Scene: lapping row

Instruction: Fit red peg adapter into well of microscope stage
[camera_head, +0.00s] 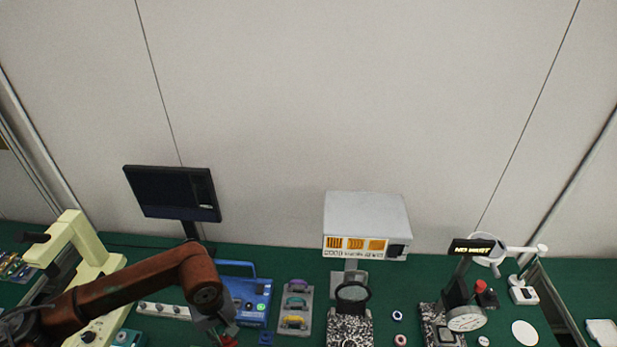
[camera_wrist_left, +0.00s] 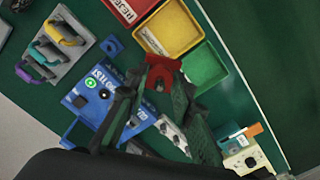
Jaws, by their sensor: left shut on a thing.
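My left gripper (camera_head: 221,334) is near the bottom edge of the head view, in front of the blue tester box. It is shut on the red peg adapter (camera_head: 229,341), which shows only in part there. In the left wrist view the red peg adapter (camera_wrist_left: 158,77) sits between the dark fingers, held above the bench. A cream microscope (camera_head: 98,258) stands at the left of the head view, behind my left arm. A cream piece with a dark knob (camera_wrist_left: 248,160), probably its base, shows in the left wrist view. I cannot make out the stage's well.
The blue tester box (camera_head: 247,300) and a grey rack (camera_head: 296,320) with coloured handled pieces stand nearby. Red (camera_wrist_left: 127,10), yellow (camera_wrist_left: 169,28) and green (camera_wrist_left: 203,70) trays lie beside the gripper. A monitor (camera_head: 173,192) stands behind. A dial gauge stand (camera_head: 465,318) is at right.

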